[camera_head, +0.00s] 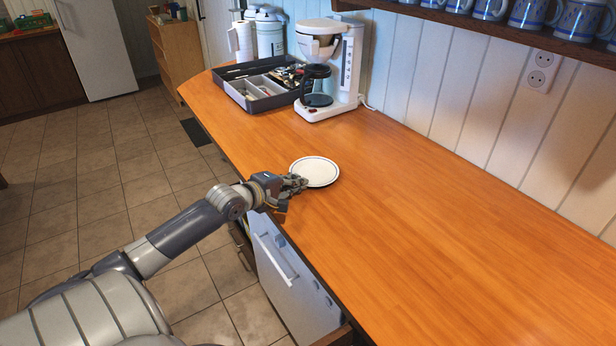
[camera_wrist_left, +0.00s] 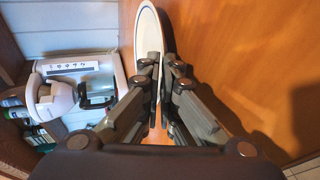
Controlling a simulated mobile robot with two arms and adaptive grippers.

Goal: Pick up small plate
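The small plate (camera_head: 315,170) is white and round with a thin dark line near its rim. It is near the counter's front edge, roughly level; I cannot tell whether it touches the wood. My left gripper (camera_head: 301,183) reaches in from the left at the plate's near-left rim. In the left wrist view, the plate (camera_wrist_left: 149,35) shows as a narrow ellipse, and the fingers (camera_wrist_left: 158,82) are close together with its rim between them. They look shut on it, though the contact is partly hidden. My right gripper is not in view.
A white coffee maker (camera_head: 337,75) and a grey utensil tray (camera_head: 254,105) stand at the back of the wooden counter (camera_head: 440,240). Blue-patterned mugs (camera_head: 530,12) sit on a wall shelf. The counter right of the plate is clear.

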